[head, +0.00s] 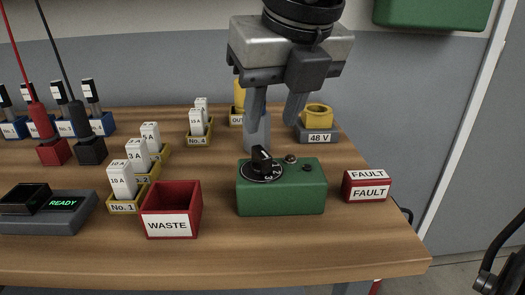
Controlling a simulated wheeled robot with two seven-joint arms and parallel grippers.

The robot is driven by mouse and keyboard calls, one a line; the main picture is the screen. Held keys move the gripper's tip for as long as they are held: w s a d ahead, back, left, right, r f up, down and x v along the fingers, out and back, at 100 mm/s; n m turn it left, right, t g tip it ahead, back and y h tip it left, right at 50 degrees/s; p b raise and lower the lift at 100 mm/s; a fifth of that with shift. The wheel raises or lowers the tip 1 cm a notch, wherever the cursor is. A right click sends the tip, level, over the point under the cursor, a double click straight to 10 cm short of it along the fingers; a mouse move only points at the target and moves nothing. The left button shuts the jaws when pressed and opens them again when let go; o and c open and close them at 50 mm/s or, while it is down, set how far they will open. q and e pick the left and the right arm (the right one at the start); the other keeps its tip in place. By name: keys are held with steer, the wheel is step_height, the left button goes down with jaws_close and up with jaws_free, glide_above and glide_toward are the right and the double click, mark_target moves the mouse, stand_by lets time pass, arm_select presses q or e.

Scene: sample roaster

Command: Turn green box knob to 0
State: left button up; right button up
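The green box (282,198) stands on the wooden table, right of the middle. Its black knob (262,160) sits on a round black dial with white marks on the left of the top face. The digits are too small to tell the setting surely. My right gripper (276,118) hangs above and slightly behind the box, fingers pointing down and spread apart with nothing between them. Its fingers appear clear of the knob. My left gripper is not in view.
A red WASTE bin (171,211) stands left of the box, a red FAULT block (367,186) to its right. Yellow fuse holders stand left; bare table lies in front.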

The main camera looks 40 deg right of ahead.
mark_target(263, 152)
steer(key=x, duration=0.7)
steer(key=shift+w+f+b, duration=0.1)
steer(key=shift+f+b, duration=0.1)
steer(key=shift+b, duration=0.2)
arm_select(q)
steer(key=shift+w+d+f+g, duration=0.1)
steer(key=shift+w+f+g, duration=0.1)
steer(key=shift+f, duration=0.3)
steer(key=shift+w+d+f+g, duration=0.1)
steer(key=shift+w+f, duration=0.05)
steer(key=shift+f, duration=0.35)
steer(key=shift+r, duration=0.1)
arm_select(e)
jaws_close()
